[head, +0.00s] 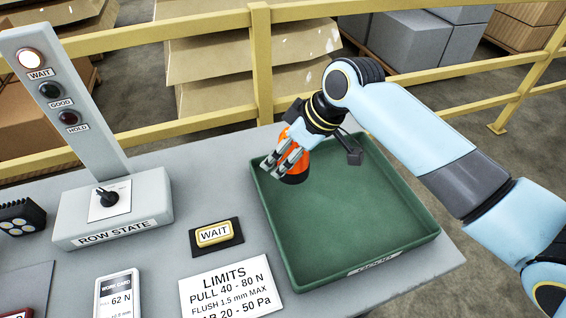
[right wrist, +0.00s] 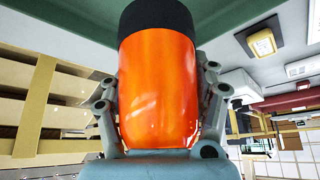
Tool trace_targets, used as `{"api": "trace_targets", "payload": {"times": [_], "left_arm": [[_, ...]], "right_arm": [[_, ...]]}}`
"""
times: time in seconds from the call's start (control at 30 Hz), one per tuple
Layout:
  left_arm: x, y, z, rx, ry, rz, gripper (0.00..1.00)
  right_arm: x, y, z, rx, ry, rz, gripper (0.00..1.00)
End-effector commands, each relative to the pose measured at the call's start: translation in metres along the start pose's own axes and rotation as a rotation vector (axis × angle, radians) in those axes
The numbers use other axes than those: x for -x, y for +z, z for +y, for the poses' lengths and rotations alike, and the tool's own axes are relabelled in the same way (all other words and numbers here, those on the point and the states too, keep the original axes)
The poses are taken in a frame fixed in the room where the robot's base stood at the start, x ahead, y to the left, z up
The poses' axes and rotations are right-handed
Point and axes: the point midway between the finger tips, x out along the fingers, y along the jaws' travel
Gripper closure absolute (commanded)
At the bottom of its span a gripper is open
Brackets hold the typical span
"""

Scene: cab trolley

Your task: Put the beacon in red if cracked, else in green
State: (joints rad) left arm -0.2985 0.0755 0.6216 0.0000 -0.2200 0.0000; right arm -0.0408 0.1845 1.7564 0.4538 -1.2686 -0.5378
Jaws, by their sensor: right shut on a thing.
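The orange beacon (head: 297,152) with a black base is held in my right gripper (head: 288,160), over the back left part of the green tray (head: 395,215). In the right wrist view the beacon (right wrist: 158,90) fills the middle, with gripper fingers on both sides and its black end toward the green tray surface (right wrist: 225,15). The orange side facing the wrist camera looks smooth, with bright glints and no clear crack; its other sides are hidden. I cannot tell whether the black base touches the tray. My left gripper is not in view. A dark red edge (head: 22,312) shows at the bottom left.
A ROW STATE post (head: 65,100) with its WAIT lamp (head: 30,58) lit stands at the left. A yellow WAIT plate (head: 214,234), a LIMITS card (head: 230,290) and a work card (head: 118,292) lie left of the tray. A yellow rail (head: 200,28) runs behind the table.

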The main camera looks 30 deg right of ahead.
Motion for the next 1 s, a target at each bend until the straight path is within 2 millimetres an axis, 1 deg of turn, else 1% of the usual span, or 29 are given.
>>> {"api": "trace_targets", "payload": {"times": [0.03,0.1,0.33,0.73,0.77,0.93,1.0], "left_arm": [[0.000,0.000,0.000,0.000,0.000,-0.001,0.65],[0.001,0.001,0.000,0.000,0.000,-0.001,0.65],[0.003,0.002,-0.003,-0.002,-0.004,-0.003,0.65],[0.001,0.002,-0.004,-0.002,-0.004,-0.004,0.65],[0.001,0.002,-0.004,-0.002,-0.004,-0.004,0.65],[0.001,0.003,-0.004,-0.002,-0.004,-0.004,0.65],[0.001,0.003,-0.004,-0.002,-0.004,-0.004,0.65]], "right_arm": [[-0.003,-0.002,0.001,0.000,0.000,0.001,0.80],[-0.008,-0.001,0.001,0.000,-0.001,-0.001,0.80],[-0.036,0.016,0.002,0.000,0.000,-0.001,0.80],[-0.042,0.019,0.002,0.000,0.001,0.000,0.80],[-0.042,0.019,0.002,0.000,0.000,0.000,0.37],[-0.041,0.019,0.002,0.000,0.000,-0.001,0.15],[-0.041,0.019,0.002,0.000,0.000,-0.001,0.14]]}}
